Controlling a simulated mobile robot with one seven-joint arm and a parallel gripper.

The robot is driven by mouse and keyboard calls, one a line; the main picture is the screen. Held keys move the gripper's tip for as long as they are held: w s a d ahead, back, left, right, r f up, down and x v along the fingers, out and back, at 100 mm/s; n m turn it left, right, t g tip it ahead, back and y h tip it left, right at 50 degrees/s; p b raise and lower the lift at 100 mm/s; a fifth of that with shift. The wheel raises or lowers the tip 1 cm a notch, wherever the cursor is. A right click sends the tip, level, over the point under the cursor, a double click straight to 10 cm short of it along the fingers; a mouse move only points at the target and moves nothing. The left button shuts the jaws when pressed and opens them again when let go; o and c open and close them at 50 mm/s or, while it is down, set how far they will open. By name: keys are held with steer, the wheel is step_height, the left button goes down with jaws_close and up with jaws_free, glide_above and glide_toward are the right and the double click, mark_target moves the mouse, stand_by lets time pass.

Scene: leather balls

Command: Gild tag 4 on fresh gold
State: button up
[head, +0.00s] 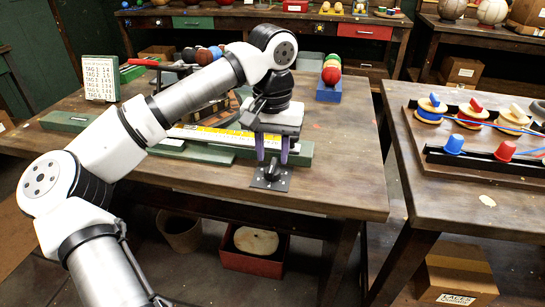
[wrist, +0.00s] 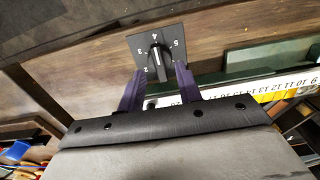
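A black dial plate (head: 270,178) with a black knob (head: 271,172) lies near the front edge of the middle bench. In the wrist view the plate (wrist: 168,62) shows white numerals, 2 to 5 legible, and the knob (wrist: 157,60) has a white line pointing near the 4. My gripper (head: 272,160) points down above the knob. Its two purple fingers are apart, with a gap wider than the knob in the wrist view (wrist: 160,70). A white card (head: 100,78) lists tags with numbers, too small to read surely. A numbered white and yellow scale (head: 215,137) lies behind the dial.
Green rails (head: 205,153) flank the scale. A blue stand (head: 329,92) holds coloured balls at the bench's back right. A right-hand table (head: 430,205) carries a board with coloured spools and cups. A red crate (head: 240,262) sits under the bench. The bench's right front is clear.

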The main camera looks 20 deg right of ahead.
mark_target(273, 164)
step_height(273, 164, up, 12)
steer(key=shift+f, duration=0.25)
steer(key=shift+d, duration=0.1)
